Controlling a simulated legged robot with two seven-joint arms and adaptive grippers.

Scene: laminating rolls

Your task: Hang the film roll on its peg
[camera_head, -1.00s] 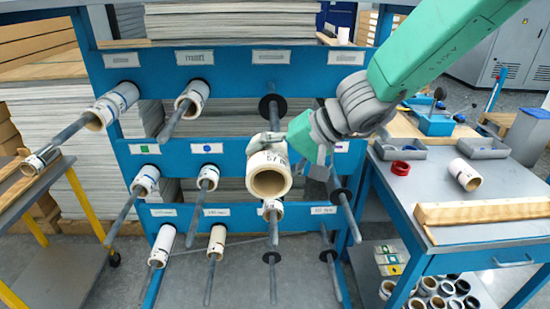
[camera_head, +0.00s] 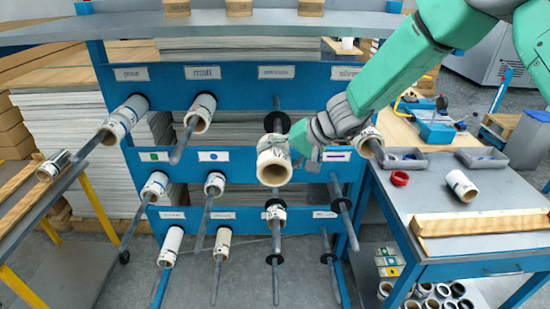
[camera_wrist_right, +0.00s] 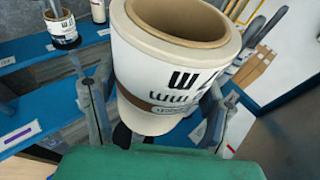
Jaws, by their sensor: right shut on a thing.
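My right gripper (camera_head: 300,148) comes in from the upper right, shut on a white film roll (camera_head: 274,165) with dark print. The roll's hollow end faces the camera, and no peg shows inside it. In the right wrist view the film roll (camera_wrist_right: 165,85) is tilted between the two fingers. Just above and behind it in the head view is the top row's third peg with a black disc (camera_head: 277,121). The front of that peg is hidden behind the roll, so I cannot tell whether they touch. My left gripper is not in view.
The blue rack (camera_head: 230,160) has several pegs, many carrying rolls, such as the top left roll (camera_head: 124,116). Another roll (camera_head: 370,140) is close right of my gripper.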

